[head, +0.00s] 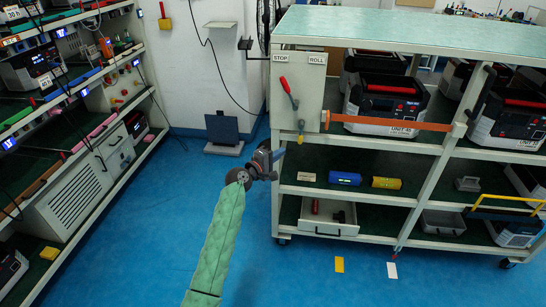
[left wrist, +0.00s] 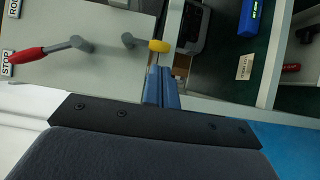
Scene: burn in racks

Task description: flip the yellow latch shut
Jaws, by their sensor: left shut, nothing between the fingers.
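The yellow latch (head: 301,137) is on the cream end panel of the rack cart, below a red-handled lever (head: 287,87). In the left wrist view the latch (left wrist: 159,46) has a grey pivot and a short yellow end that reaches the panel's edge. My left gripper (head: 280,153) is shut and empty, just below and left of the latch in the head view. In the left wrist view its blue fingertips (left wrist: 162,88) are together, close to the yellow end, with a small gap showing. My right gripper is not in view.
An orange strap (head: 390,124) crosses the cart's upper shelf in front of test units. Lower shelves hold a blue box (head: 345,178), a yellow box (head: 387,183) and an open drawer (head: 328,228). Another rack (head: 75,210) stands at left. Blue floor between them is mostly clear.

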